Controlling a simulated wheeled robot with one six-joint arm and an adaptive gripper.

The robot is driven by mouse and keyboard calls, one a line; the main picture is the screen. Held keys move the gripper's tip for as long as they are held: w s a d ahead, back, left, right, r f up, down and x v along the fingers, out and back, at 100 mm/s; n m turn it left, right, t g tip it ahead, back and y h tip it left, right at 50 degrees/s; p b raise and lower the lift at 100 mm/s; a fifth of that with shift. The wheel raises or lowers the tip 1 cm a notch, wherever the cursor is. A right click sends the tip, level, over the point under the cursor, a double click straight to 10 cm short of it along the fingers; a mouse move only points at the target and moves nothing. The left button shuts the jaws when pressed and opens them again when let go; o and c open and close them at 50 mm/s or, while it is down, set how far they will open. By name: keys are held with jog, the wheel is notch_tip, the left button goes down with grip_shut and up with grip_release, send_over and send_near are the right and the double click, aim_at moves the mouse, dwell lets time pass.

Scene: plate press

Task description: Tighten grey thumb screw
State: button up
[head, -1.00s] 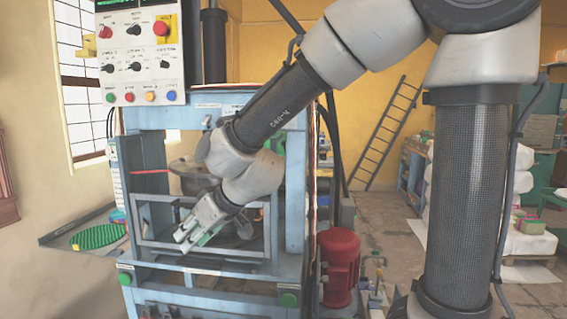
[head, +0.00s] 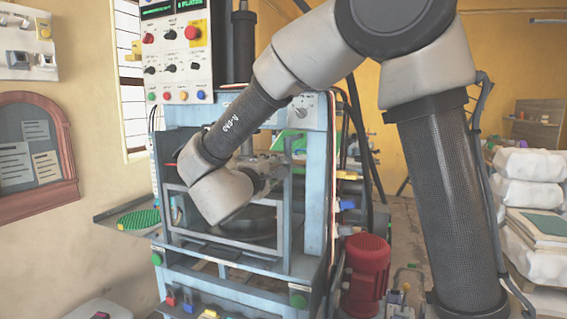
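The blue press (head: 316,190) stands in the middle of the head view, with a grey guard frame (head: 215,239) across its front. I cannot make out the grey thumb screw for certain. A small round grey fitting (head: 300,112) shows on the press's upper crossbeam, but I cannot tell whether it is the screw. My gripper is around the wrist's far end (head: 266,172). Its fingers are hidden or too small to tell, so their state does not show.
A control panel (head: 173,50) with buttons hangs above the press. A red motor (head: 367,270) stands at the press's right foot. White sacks (head: 528,180) are stacked at the right. Floor shows between motor and sacks.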

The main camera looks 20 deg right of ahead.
jog(key=x, duration=0.7)
grip_shut()
